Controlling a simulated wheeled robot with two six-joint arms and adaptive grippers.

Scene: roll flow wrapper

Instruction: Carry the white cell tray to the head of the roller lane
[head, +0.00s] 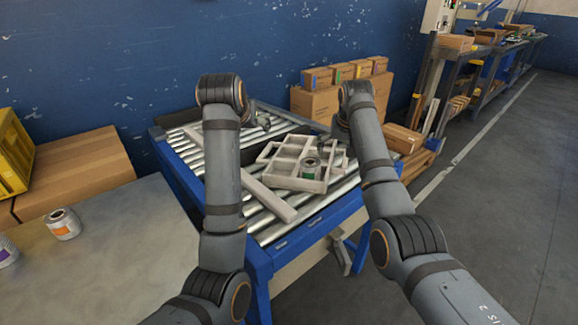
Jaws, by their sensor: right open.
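The white cell tray (284,183) lies on the roller lane (292,228), turned at an angle to the rollers. A small can with a green band (310,170) stands in one of its cells at the near right; the other visible cells look empty. My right gripper (335,150) is open at the tray's right side, partly hidden by its own arm; I cannot tell if it touches the tray. My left gripper (264,122) is over the far part of the lane beyond the tray, small and partly hidden, and its jaws cannot be made out.
A pale guide bar (268,200) lies across the rollers left of the tray. A grey table (125,235) at left holds an orange-labelled can (63,223) and a purple-labelled can (7,250). Cardboard boxes (325,103) stand behind the lane. Open floor lies at right.

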